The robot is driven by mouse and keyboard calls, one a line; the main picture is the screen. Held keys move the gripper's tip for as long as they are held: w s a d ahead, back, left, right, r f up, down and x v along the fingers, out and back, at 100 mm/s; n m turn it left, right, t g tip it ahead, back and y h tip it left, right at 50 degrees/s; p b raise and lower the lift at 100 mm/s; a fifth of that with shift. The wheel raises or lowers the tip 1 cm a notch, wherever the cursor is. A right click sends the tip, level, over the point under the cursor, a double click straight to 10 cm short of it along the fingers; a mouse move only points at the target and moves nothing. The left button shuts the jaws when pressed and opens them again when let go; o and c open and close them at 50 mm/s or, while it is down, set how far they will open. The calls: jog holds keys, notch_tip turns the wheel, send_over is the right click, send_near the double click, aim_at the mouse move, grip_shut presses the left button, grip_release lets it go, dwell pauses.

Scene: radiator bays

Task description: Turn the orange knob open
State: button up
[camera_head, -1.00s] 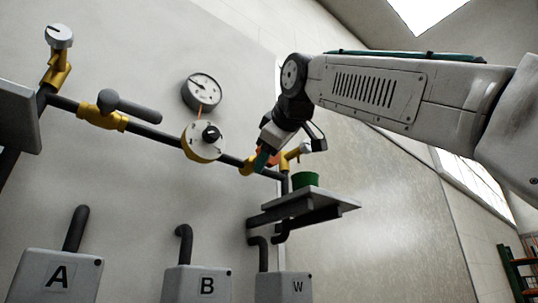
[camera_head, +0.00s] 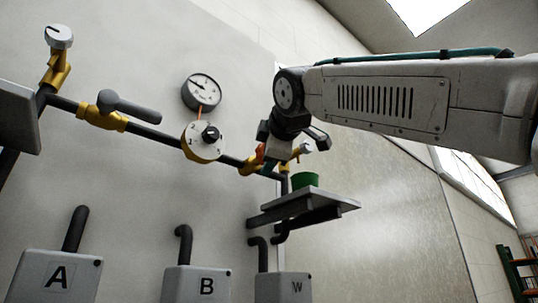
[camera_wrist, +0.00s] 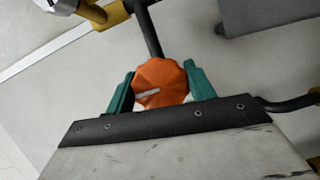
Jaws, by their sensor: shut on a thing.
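The orange knob (camera_wrist: 160,80) is faceted, with a pale slot-like mark on its face, and sits in the middle of the wrist view. My gripper (camera_wrist: 158,88) has its two green fingers on either side of the knob, shut on it. In the head view only a sliver of the orange knob (camera_head: 260,153) shows beside my gripper (camera_head: 268,158). The knob sits at the brass valve (camera_head: 248,167) on the dark pipe. My wrist hides most of the knob there.
A green cup (camera_head: 305,180) stands on a shelf (camera_head: 310,205) just below right. Boxes A (camera_head: 58,278), B (camera_head: 200,285) and W (camera_head: 285,287) are below.

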dwell(0.3)
jog(key=o, duration=1)
jog(key=shift+w, duration=0.1)
jog(key=v, duration=0.8)
